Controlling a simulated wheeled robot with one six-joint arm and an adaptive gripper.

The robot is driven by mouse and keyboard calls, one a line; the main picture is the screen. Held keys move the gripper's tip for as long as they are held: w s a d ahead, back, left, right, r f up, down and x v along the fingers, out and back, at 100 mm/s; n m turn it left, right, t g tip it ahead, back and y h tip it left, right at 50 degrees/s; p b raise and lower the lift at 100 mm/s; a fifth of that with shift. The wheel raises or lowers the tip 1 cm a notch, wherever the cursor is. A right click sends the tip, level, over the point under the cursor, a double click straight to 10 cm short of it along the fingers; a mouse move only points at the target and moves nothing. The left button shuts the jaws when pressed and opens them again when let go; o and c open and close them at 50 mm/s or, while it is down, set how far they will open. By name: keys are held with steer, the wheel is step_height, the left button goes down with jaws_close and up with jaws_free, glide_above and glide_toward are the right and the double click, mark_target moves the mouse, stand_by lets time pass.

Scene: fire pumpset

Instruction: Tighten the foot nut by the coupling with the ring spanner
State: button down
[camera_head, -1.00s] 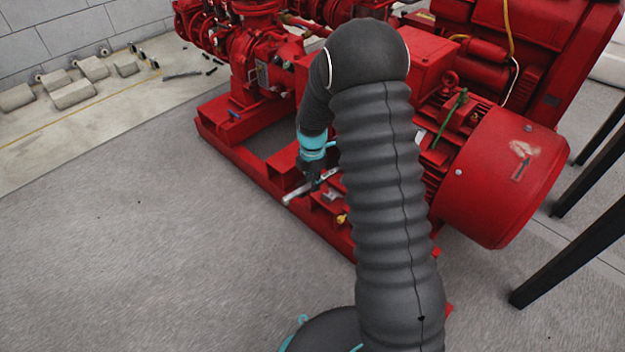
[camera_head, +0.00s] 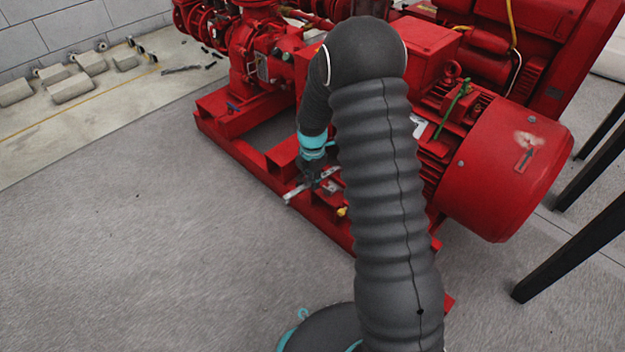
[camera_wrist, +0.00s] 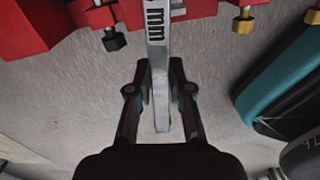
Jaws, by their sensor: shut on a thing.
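My gripper (camera_wrist: 160,78) is shut on the grey ring spanner (camera_wrist: 158,45), with one finger on each side of its handle. The spanner runs up out of the wrist view with dark "mm" lettering, so its far end is hidden there. In the head view my gripper (camera_head: 312,172) is low beside the red base frame, and the spanner's near end (camera_head: 291,197) sticks out over the frame's edge. I cannot tell whether the spanner is around the foot nut by the coupling. The nut is not clearly visible.
A dark bolt (camera_wrist: 113,40) and a brass-coloured bolt (camera_wrist: 243,22) hang from red parts beside the spanner. The red motor (camera_head: 505,175) stands right of my arm. Grey blocks (camera_head: 72,90) lie far left. The floor (camera_head: 150,250) in front is clear.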

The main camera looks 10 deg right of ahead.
steer(key=shift+f+b, duration=0.85)
steer(key=shift+f, duration=0.45)
steer(key=shift+w, duration=0.15)
steer(key=w+m, duration=0.1)
steer(key=w+a+m, duration=0.1)
steer(key=w+m, duration=0.1)
steer(key=shift+w, duration=0.1)
stand_by(0.6)
steer(key=shift+s+n, duration=0.3)
steer(key=shift+s, duration=0.1)
stand_by(0.4)
steer(key=shift+r+p, duration=0.15)
steer(key=shift+p, duration=0.15)
steer(key=shift+r+p, duration=1.45)
steer(key=shift+r, duration=1)
